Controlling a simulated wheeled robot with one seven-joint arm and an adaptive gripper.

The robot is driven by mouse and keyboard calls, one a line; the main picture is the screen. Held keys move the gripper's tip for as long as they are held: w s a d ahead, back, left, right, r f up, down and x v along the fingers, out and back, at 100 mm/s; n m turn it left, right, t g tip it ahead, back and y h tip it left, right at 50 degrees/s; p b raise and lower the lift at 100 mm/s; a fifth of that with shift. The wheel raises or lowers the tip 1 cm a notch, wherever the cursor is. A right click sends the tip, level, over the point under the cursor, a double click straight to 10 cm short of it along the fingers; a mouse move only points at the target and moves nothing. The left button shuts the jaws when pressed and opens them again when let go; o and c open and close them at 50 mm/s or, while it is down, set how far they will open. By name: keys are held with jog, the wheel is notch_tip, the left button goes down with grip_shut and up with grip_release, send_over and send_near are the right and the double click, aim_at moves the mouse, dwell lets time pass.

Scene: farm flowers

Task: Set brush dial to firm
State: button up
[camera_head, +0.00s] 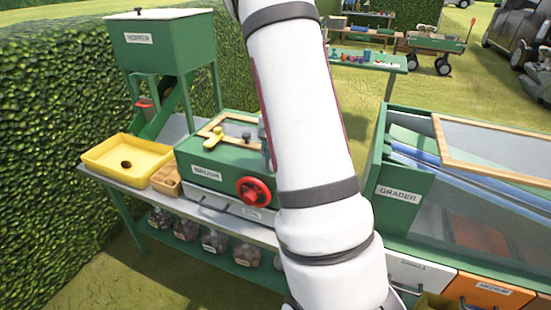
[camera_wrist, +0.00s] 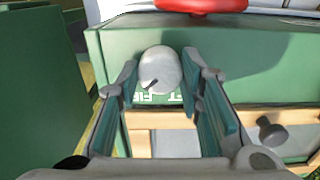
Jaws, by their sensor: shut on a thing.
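The brush machine is a green box (camera_head: 225,177) with a BRUSH label, on the grey bench left of my arm. In the wrist view, its green top (camera_wrist: 260,55) carries a round grey dial (camera_wrist: 161,66) with a short dark pointer mark at its lower left. White letters beside the dial are partly covered; I can make out "FI" and a "T". My gripper (camera_wrist: 160,75) is shut on the dial, with one teal-padded finger on each side. In the head view, my white arm hides the right part of the box and most of the gripper.
A red handwheel (camera_head: 253,191) sits on the brush box's front. A yellow tray (camera_head: 112,168) and green hopper (camera_head: 165,45) stand at left. A round dark knob (camera_wrist: 270,130) stands near the fingers at right. The grader (camera_head: 410,170) stands right of my arm.

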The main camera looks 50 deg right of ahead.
jog(key=o, duration=1.2)
jog(key=shift+c, duration=0.2)
notch_tip(320, 180, up, 12)
